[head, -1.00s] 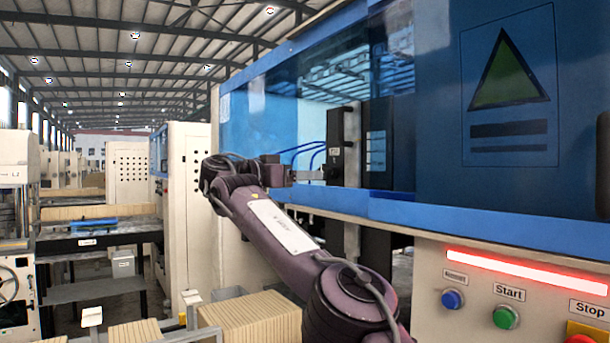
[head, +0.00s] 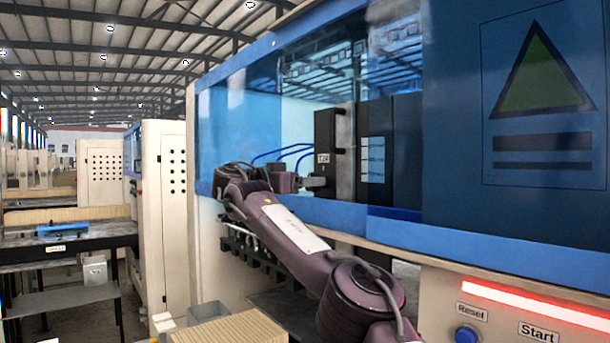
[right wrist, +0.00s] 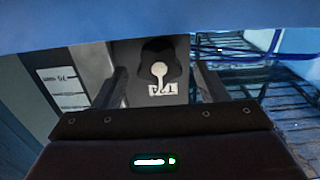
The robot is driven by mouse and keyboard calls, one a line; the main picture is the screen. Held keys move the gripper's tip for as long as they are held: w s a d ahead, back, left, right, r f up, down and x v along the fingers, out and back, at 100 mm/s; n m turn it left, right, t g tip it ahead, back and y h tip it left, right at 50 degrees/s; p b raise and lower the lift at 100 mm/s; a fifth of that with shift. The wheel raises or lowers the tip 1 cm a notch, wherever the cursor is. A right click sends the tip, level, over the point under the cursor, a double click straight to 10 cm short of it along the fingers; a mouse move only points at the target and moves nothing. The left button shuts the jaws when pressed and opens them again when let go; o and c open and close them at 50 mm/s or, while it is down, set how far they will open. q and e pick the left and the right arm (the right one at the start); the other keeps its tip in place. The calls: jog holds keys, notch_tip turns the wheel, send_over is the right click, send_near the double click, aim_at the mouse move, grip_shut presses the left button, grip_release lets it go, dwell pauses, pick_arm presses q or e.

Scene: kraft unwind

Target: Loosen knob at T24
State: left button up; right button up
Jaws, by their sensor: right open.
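The T24 label (head: 323,158) is on a tall black unit (head: 335,130) in the opening of the blue machine. In the right wrist view the label (right wrist: 163,90) appears upside down. Above it in that view is a dark rounded shape (right wrist: 157,50) with a pale stem-like part (right wrist: 159,72), which looks like the knob. My right gripper (head: 318,182) is just below the label in the head view. In the right wrist view its two fingers (right wrist: 160,76) are apart, with the label and pale part between them and nothing held. Contact cannot be told. My left gripper is out of view.
Blue panels (head: 390,225) frame the opening below, and a blue band (right wrist: 150,25) crosses the top of the right wrist view. The button panel with Reset (head: 467,336) is at lower right. A ribbed tan stack (head: 235,330) is at bottom centre.

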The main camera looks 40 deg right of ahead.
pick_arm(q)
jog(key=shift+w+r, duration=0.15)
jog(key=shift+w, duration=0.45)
pick_arm(e)
jog(key=shift+d, duration=0.1)
jog(key=shift+c, duration=1.2)
jog(key=c, duration=0.8)
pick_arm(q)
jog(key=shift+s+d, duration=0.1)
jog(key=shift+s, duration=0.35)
pick_arm(e)
jog(key=shift+o, duration=0.2)
jog(key=shift+n, duration=0.3)
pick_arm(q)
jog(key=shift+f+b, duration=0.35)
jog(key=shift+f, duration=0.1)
pick_arm(e)
jog(key=shift+w+n, duration=0.15)
jog(key=shift+n, duration=2.95)
